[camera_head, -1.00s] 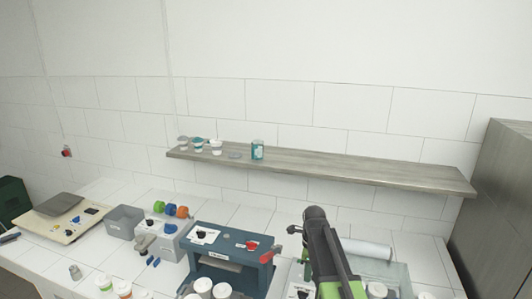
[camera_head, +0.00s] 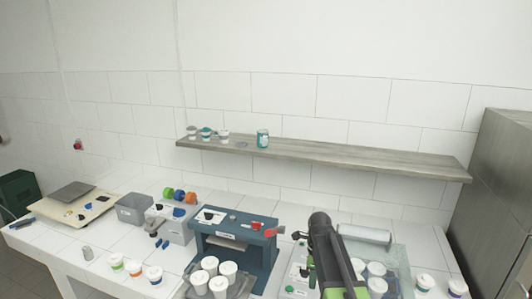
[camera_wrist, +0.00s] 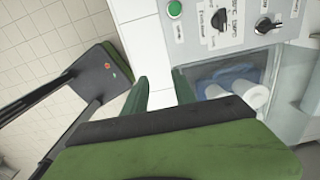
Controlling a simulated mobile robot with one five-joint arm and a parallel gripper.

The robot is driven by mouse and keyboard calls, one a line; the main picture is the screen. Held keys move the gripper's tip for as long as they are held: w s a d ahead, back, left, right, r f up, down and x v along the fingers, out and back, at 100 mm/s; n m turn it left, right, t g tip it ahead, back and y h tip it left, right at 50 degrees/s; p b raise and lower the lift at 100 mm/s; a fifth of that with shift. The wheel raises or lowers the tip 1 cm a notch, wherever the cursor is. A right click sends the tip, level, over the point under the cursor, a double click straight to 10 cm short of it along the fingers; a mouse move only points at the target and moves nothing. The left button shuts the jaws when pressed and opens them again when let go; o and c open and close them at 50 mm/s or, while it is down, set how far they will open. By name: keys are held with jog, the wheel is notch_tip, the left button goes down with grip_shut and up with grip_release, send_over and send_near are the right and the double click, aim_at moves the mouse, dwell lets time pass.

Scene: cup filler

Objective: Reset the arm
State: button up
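My arm (camera_head: 328,250), black with green parts, rises at the lower middle right of the head view, in front of the counter; its fingertips cannot be made out there. In the wrist view my gripper (camera_wrist: 162,92) shows two dark green fingers with a gap between them. White tile shows through the gap, and nothing is held. A grey control panel (camera_wrist: 238,28) with knobs and a green button lies beyond the fingers. White cups (camera_wrist: 245,88) show behind a clear cover, right of the fingers.
A blue machine (camera_head: 235,250) with a red handle stands left of my arm, with several white cups (camera_head: 228,268) before it. A long shelf (camera_head: 350,162) carries small cups and a teal can (camera_head: 262,138). A grey cabinet (camera_head: 500,200) stands at right.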

jog(key=s+f+n+b, duration=1.2)
jog(key=s+f+n, duration=0.1)
jog(key=n, duration=0.8)
jog(key=shift+s+f+n, duration=0.35)
jog(key=shift+s+n, duration=0.05)
jog(key=shift+s, duration=0.2)
